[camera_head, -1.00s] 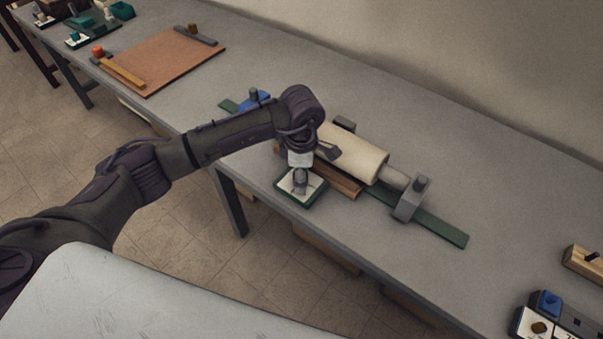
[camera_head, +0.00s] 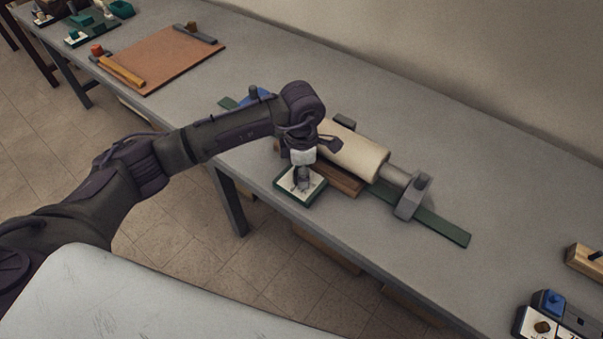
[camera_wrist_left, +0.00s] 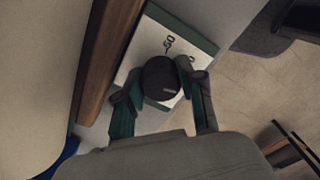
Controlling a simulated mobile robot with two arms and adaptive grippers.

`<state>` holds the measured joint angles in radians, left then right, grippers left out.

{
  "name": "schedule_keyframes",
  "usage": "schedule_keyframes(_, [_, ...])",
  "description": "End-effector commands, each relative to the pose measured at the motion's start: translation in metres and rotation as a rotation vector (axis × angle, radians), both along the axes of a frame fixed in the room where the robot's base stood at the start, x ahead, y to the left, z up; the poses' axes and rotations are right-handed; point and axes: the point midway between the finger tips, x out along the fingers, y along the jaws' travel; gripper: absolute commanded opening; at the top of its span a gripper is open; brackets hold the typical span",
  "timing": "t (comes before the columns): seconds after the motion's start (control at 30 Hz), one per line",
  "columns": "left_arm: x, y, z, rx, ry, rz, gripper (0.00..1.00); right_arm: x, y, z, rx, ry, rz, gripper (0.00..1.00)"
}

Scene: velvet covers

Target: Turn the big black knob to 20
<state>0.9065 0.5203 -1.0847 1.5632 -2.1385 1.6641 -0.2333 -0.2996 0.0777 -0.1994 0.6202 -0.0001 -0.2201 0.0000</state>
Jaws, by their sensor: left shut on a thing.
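The big black knob (camera_wrist_left: 161,78) sits on a white dial plate with a green edge (camera_wrist_left: 203,42), near the front edge of the table. The plate also shows in the head view (camera_head: 287,184). In the left wrist view, printed numbers, one reading like 60, show on the plate beside the knob. My left gripper (camera_wrist_left: 158,95) points down over the plate with a finger on each side of the knob, shut on it. It also shows in the head view (camera_head: 301,182). The knob's pointer and the number 20 cannot be made out. My right gripper is not in view.
A lathe-like piece with a cream cylinder (camera_head: 352,152), a grey end block (camera_head: 412,197) and a green rail (camera_head: 445,228) stands right behind the plate. A brown board (camera_head: 160,60) lies farther left. A blue-knobbed box (camera_head: 551,304) stands at the lower right.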

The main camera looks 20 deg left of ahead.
Motion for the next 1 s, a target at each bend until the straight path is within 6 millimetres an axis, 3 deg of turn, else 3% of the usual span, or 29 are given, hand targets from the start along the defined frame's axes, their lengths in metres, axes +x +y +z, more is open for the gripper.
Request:
schedule_keyframes(0.6, [0.002, 0.001, 0.000, 0.000, -0.003, 0.504, 0.04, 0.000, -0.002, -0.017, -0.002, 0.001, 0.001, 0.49])
schedule_keyframes(1.0, [0.002, 0.001, 0.001, 0.000, -0.003, 0.639, 0.04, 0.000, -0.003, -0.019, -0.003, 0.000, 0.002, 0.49])
